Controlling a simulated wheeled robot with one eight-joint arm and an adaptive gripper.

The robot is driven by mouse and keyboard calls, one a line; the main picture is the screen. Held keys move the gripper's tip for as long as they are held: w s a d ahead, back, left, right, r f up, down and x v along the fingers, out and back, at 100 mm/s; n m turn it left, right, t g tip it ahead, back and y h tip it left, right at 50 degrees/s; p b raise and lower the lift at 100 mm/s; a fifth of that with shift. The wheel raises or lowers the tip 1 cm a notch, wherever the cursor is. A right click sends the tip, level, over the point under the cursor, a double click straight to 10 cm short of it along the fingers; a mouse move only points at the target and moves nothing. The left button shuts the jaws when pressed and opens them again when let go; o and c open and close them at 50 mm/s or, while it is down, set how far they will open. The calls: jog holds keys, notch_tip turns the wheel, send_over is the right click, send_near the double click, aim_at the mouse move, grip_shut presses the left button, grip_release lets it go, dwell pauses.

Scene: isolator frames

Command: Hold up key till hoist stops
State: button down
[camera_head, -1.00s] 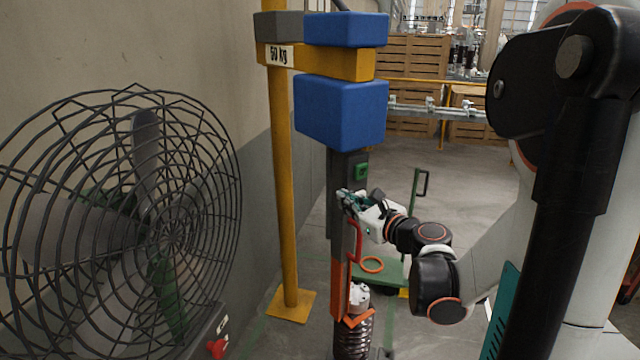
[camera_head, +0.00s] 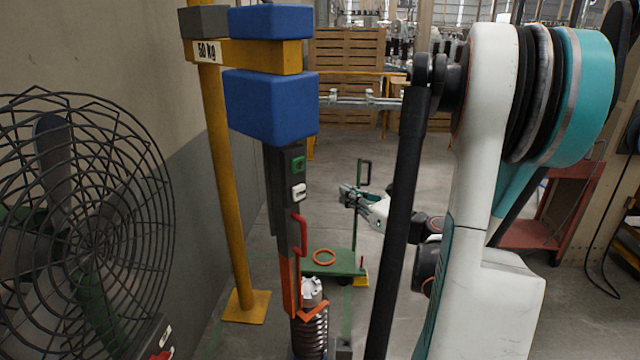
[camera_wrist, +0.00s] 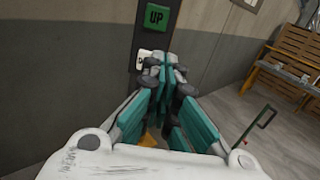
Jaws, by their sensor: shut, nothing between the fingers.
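The green UP key (camera_head: 298,164) is on the side of a dark upright control box (camera_head: 284,205) below a blue block. In the wrist view the key (camera_wrist: 157,17) reads "UP" and is unobstructed. A white key (camera_head: 298,192) sits just below it; in the wrist view this white key (camera_wrist: 146,57) is partly covered by my fingers. My gripper (camera_head: 347,194) is shut and empty, to the right of the box and apart from it in the head view. In the wrist view its fingertips (camera_wrist: 172,62) are below and right of the green key.
A caged fan (camera_head: 85,220) stands at the left. An orange hook part (camera_head: 290,285) and a coil spring (camera_head: 311,335) are below. A green cart (camera_head: 335,264) stands behind.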

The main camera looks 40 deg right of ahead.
jog(key=b, duration=0.2)
send_near(298, 165)
jog(key=w+d+f, duration=0.2)
jog(key=w+f, duration=0.2)
jog(key=w, duration=0.1)
jog(key=shift+w, duration=0.95)
